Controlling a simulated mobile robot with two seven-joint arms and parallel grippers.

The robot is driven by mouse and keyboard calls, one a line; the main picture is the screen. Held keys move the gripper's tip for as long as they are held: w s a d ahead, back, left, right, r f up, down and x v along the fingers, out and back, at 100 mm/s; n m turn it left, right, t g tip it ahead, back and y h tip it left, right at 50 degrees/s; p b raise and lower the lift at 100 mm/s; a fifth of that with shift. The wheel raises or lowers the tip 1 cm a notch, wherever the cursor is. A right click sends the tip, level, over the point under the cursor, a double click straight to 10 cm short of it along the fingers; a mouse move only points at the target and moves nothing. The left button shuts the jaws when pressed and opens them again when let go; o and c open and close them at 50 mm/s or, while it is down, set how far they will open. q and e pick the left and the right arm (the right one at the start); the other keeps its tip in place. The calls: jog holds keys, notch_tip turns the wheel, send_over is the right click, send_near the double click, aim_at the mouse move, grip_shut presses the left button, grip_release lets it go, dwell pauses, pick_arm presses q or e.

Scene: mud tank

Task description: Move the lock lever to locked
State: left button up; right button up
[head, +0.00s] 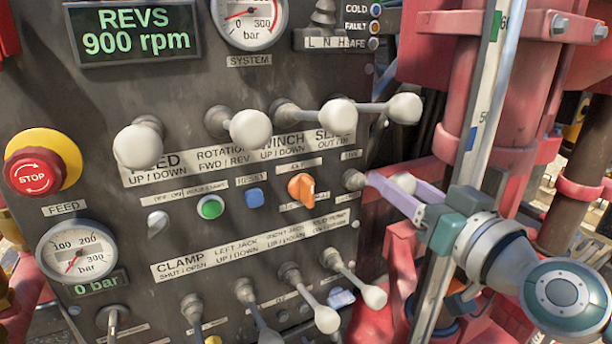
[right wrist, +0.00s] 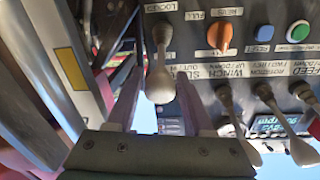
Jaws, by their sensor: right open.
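The lock lever (head: 354,180) is on the right edge of the dark control panel, with a round pale knob sticking out to the right. In the right wrist view the lever (right wrist: 160,84) shows whole, below a label reading LOCKED. My right gripper (head: 392,186) is open, its pale purple fingers reaching the lever from the right. In the right wrist view the lever's knob lies between the two fingers, with a gap visible on each side. Whether either finger touches it I cannot tell. My left gripper is not in view.
An orange rotary switch (head: 301,189) sits just left of the lock lever. White-knobbed levers (head: 402,108) stick out above it, and more levers (head: 374,296) below. A red stop button (head: 36,174) is at far left. Red machinery (head: 500,90) stands close behind my right gripper.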

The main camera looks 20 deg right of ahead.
jog(key=shift+c, duration=0.2)
grip_shut()
dwell(1.3)
